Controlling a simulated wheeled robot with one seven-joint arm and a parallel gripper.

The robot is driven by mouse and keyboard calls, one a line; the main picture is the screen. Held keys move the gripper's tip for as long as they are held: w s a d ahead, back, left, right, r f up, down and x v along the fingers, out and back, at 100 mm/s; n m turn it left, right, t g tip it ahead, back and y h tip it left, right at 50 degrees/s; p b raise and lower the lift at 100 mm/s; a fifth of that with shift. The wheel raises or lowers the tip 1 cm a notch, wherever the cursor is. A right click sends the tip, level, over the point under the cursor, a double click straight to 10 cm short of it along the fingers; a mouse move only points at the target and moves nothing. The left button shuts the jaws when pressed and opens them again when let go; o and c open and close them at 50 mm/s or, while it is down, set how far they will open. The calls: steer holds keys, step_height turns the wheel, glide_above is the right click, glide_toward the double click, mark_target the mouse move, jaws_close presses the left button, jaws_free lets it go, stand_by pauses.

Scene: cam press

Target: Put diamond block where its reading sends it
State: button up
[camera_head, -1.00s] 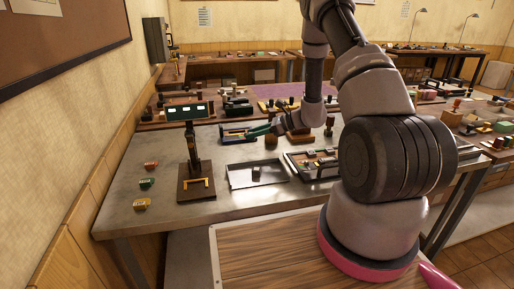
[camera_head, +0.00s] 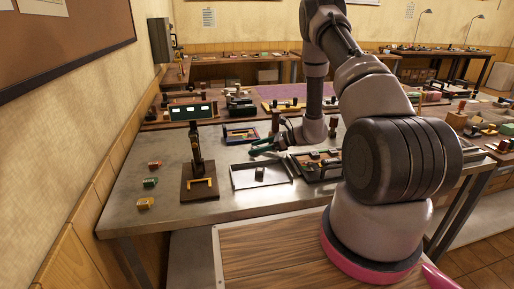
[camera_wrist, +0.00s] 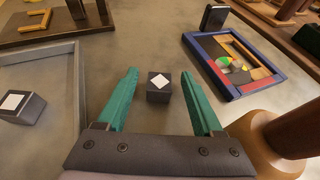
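The diamond block (camera_wrist: 159,87), dark with a white diamond on top, stands on the bare metal table in the wrist view. My gripper (camera_wrist: 160,82) has teal fingers spread wide, one on each side of the block, with gaps between. In the head view my gripper (camera_head: 259,147) is low over the table behind the grey tray (camera_head: 234,177); I cannot make out the diamond block there. The press (camera_head: 198,182) stands left of the tray, with a yellow handle at its base and a green display (camera_head: 191,112) with pale windows; their reading is too small to tell.
Another dark block (camera_wrist: 22,104) with a white square lies in the tray. A blue-and-red frame (camera_wrist: 230,82) holds coloured pieces. Red (camera_head: 154,165), green (camera_head: 150,182) and yellow (camera_head: 145,203) items line the table's left side. A dark tray (camera_head: 310,174) stands at right.

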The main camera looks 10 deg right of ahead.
steer(key=shift+d+r, duration=0.1)
steer(key=shift+r, duration=0.05)
steer(key=v, duration=1.1)
steer(key=shift+s+d+r, duration=0.15)
steer(key=shift+d, duration=0.15)
steer(key=s+a+r+n+g+h, duration=0.1)
steer(key=s+a+r+n, duration=0.15)
steer(key=r, duration=0.45)
steer(key=s+a+r+n+g+h, duration=0.1)
steer(key=s+a+r+n+g, duration=0.15)
steer(key=r, duration=0.45)
steer(key=s+a+r+n, duration=0.2)
steer(key=s+r+n, duration=0.15)
steer(key=r, duration=0.25)
steer(key=s+d+r+n+t+h, duration=0.2)
steer(key=s+r+n+t+h, duration=0.3)
steer(key=s+r, duration=1.2)
steer(key=n+h, duration=0.3)
steer(key=n, duration=0.2)
steer(key=shift+s, duration=0.3)
steer(key=shift+t, duration=0.25)
